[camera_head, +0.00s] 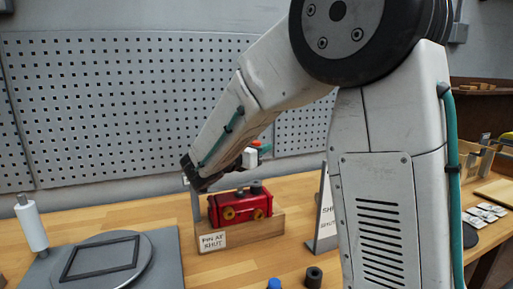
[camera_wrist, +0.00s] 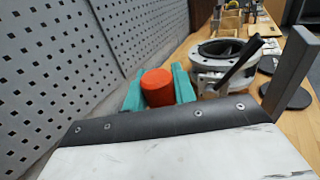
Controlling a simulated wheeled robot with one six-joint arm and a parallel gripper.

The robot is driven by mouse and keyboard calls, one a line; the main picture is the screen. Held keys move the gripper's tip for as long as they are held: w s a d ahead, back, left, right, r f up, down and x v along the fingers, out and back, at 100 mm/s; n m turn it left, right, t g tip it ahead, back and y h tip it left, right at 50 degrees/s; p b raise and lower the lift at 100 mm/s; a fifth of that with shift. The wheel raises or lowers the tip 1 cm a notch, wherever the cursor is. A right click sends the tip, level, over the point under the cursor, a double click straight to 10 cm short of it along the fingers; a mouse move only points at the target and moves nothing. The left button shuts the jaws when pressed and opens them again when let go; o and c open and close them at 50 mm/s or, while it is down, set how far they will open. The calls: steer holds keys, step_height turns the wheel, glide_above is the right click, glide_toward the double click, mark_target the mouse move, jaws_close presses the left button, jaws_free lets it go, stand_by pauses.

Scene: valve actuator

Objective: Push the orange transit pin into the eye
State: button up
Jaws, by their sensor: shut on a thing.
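My gripper (camera_wrist: 158,92) has teal fingers, shut on the orange transit pin (camera_wrist: 157,86), whose round end shows between them in the wrist view. In the head view the pin (camera_head: 255,143) shows as a small orange piece at my gripper (camera_head: 262,150), above the red actuator (camera_head: 240,206). The actuator has yellow round fittings and sits on a wooden block (camera_head: 268,229) with a sign reading "PIN AT SHUT" (camera_head: 212,241). I cannot make out the eye. My arm and wrist hide part of the view.
A grey plate (camera_head: 168,270) with a round disc and dark square frame lies at left, beside a white cylinder (camera_head: 31,224). A grey upright sign (camera_head: 325,212) stands right of the block. In the wrist view a pale ring-shaped body (camera_wrist: 212,58) lies beyond the fingers. A perforated wall (camera_head: 100,110) bounds the back.

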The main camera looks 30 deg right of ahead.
steer(key=shift+a, duration=0.1)
steer(key=shift+f, duration=2.5)
steer(key=shift+s+f, duration=0.1)
steer(key=shift+f, duration=0.5)
steer(key=shift+r, duration=0.3)
steer(key=shift+f, duration=0.3)
stand_by(1.1)
steer(key=shift+r, duration=0.3)
steer(key=shift+f, duration=0.35)
stand_by(1.2)
steer(key=shift+r, duration=0.35)
